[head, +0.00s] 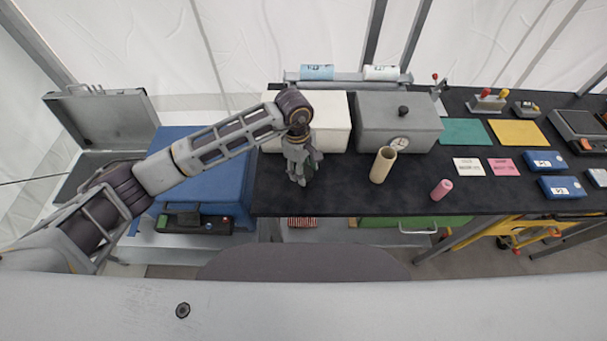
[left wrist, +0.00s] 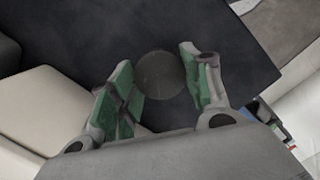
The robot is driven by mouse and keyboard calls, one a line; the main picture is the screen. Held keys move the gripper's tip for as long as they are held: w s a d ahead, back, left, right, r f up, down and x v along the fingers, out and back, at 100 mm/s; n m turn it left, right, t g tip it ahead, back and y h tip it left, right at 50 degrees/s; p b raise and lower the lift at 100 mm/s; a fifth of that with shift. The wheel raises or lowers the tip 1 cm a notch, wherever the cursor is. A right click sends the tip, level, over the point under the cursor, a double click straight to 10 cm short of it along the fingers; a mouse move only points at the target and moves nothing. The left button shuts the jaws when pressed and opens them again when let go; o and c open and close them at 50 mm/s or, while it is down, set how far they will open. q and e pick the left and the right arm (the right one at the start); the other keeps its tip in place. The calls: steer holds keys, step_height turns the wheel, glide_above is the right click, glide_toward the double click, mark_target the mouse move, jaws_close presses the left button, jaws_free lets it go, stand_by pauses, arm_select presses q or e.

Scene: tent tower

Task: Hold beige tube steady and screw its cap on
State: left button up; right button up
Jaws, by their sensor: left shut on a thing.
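The beige tube (head: 382,167) stands upright on the dark table, its open top uncovered. My left gripper (head: 299,178) is to the left of the tube, apart from it, over the table's left part and in front of the white box. In the left wrist view its green-padded fingers (left wrist: 160,88) are on either side of a dark round cap (left wrist: 160,77), and the gripper is shut on it. No gripper touches the tube. My right gripper is in neither view.
Behind are a white box (head: 335,110) and a grey box with a dial (head: 375,125). Cards (head: 467,167) and blue cases (head: 543,162) lie at right. The dark table (head: 335,195) is clear between gripper and tube.

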arm_select(q)
steer(key=shift+r+b, duration=0.6)
steer(key=shift+r, duration=2.5)
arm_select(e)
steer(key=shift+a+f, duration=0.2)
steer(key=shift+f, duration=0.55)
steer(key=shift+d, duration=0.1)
